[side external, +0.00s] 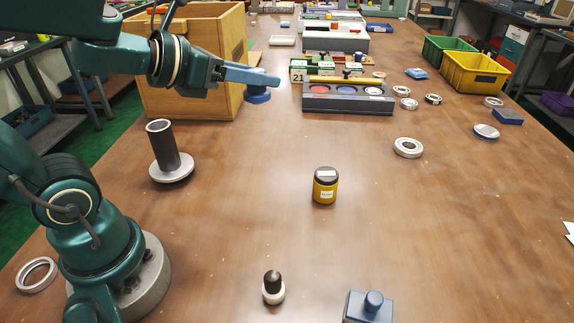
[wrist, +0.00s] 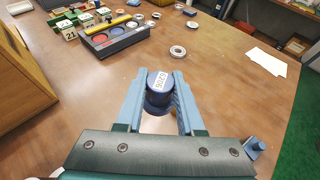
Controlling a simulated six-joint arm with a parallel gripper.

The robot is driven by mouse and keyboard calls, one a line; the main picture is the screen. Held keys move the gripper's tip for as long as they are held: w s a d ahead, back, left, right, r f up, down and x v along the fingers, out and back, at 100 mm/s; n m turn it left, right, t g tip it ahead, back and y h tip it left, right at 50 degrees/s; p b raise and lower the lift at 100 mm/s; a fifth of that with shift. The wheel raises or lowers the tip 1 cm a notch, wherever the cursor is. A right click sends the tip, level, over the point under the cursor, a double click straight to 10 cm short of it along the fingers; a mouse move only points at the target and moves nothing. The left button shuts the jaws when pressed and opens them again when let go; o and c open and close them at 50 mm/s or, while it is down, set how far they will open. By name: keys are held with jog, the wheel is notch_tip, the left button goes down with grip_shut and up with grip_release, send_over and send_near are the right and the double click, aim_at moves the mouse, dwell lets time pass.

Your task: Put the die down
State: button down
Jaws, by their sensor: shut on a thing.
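The die (wrist: 158,79) appears to be the dark blue round block with a white number label on top and a wider rim below. My gripper (wrist: 156,84) is shut on it, with one light blue finger on each side. In the side view my gripper (side external: 268,79) is raised above the table, in front of the wooden box, and the die (side external: 257,96) hangs below the fingers. Its underside is clear of the table top.
A wooden box (side external: 190,60) stands behind my arm. A grey tray (side external: 318,104) with round coloured recesses lies ahead. A black post (side external: 162,145) on a round base, a yellow canister (side external: 325,189) and a metal ring (side external: 408,148) stand apart. The table's middle is mostly bare.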

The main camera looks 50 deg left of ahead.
jog(key=shift+w+a+r+m+h, duration=0.2)
jog(key=shift+r+m+h, duration=0.1)
jog(key=shift+r, duration=0.25)
jog(key=shift+d+r+m+h, duration=0.4)
jog(key=shift+r+m+h, duration=0.15)
jog(key=shift+m+h, duration=0.2)
jog(key=d+m+g+h, duration=0.4)
jog(key=d+m+h, duration=0.1)
jog(key=m+h, duration=0.2)
notch_tip(320, 180, down, 12)
jog(key=s+a+f+m+g+h, duration=0.15)
jog(key=m+g+h, duration=0.25)
jog(key=m+g, duration=0.65)
jog(key=shift+n+g+y, duration=0.25)
jog(key=shift+n+g, duration=0.05)
jog(key=shift+g, duration=0.15)
jog(key=x, duration=0.4)
jog(key=w+x, duration=0.1)
jog(key=x, duration=0.3)
jog(key=w+f+x, duration=0.1)
jog(key=x, duration=0.3)
jog(key=shift+w, duration=0.1)
jog(key=shift+d+f, duration=0.1)
jog(key=shift+f, duration=2)
jog(key=shift+f, duration=0.1)
